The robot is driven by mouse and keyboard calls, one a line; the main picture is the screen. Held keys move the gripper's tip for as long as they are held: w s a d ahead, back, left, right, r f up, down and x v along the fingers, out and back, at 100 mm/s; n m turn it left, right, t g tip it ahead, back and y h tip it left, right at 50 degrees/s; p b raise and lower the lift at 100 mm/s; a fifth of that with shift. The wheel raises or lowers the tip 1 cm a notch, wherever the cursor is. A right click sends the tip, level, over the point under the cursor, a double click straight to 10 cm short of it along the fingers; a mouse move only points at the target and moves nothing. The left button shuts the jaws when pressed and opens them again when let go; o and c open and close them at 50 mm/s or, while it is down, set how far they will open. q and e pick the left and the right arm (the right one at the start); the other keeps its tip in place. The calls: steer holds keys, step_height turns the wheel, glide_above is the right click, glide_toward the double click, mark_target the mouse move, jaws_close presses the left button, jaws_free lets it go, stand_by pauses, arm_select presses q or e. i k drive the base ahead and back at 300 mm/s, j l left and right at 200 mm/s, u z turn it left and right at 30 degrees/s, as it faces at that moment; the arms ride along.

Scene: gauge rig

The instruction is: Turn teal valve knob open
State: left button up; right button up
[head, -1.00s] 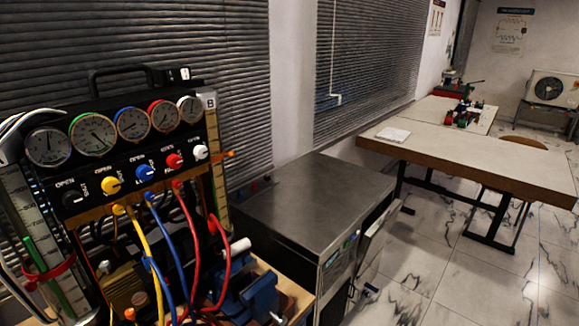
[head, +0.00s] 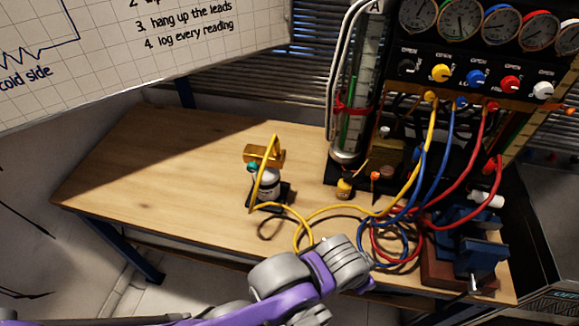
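In the head view a small teal knob (head: 252,167) shows on the left side of a little grey and brass valve unit (head: 266,183) on the wooden bench. The knob is small and partly hidden by a yellow hose, so its turn position cannot be told. A purple and grey arm of mine reaches in from the lower left, in front of the bench's front edge and apart from the knob. I see no gripper fingers of either arm.
The wooden bench (head: 140,175) is clear left of the valve unit. Yellow, blue and red hoses (head: 375,240) coil to its right. A gauge panel (head: 480,60) and glass cylinder stand behind. A blue vise (head: 470,235) sits at the right. A whiteboard (head: 150,50) hangs upper left.

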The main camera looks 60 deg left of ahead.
mark_target(252, 166)
steer(key=u, duration=2.4)
